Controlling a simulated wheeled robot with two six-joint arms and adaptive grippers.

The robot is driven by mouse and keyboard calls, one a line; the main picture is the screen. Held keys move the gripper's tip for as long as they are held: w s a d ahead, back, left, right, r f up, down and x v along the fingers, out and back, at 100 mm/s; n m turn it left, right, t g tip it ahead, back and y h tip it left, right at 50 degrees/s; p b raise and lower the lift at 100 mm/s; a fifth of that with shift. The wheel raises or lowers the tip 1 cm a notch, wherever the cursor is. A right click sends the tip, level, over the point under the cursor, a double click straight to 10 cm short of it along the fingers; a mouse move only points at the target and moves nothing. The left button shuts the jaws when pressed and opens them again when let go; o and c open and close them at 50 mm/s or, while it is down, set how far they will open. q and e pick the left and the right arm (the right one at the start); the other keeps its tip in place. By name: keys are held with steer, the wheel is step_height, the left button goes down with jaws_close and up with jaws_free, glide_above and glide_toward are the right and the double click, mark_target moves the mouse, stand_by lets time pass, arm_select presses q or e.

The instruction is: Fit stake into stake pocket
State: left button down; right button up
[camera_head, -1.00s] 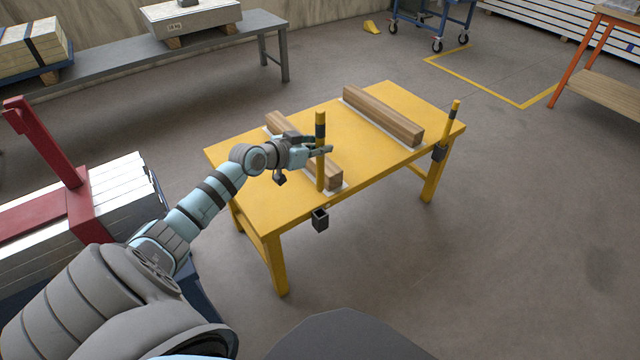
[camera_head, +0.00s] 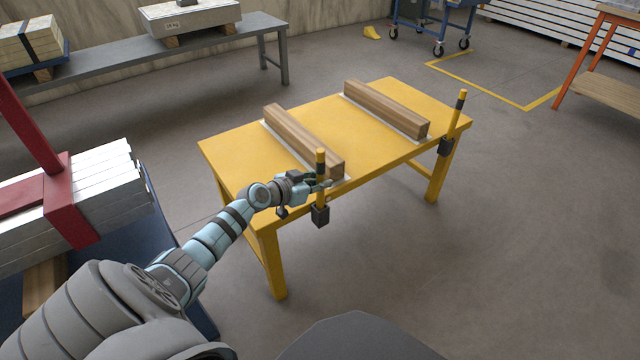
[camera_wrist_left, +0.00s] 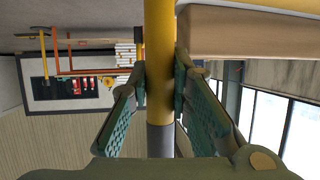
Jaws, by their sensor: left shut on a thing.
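A yellow stake with a dark band (camera_head: 320,165) stands upright at the near edge of the yellow table. My left gripper (camera_head: 322,184) is shut on it, and in the left wrist view the stake (camera_wrist_left: 159,60) runs between the two fingers (camera_wrist_left: 160,95). The black stake pocket (camera_head: 320,217) is on the table's near edge, directly below the gripper. The stake's lower end appears to be in the pocket; its depth there cannot be told. A second stake (camera_head: 459,110) stands in another pocket (camera_head: 445,147) at the right. My right gripper is not in view.
The yellow table (camera_head: 240,150) carries two wooden beams, one near the held stake (camera_head: 300,138) and one farther right (camera_head: 385,107). A red frame with stacked white bars (camera_head: 100,185) stands at left. The floor before the table is clear.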

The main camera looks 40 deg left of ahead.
arm_select(q)
steer(key=c, duration=1.9)
jaws_free()
steer(key=shift+f, duration=0.15)
steer(key=o, duration=0.4)
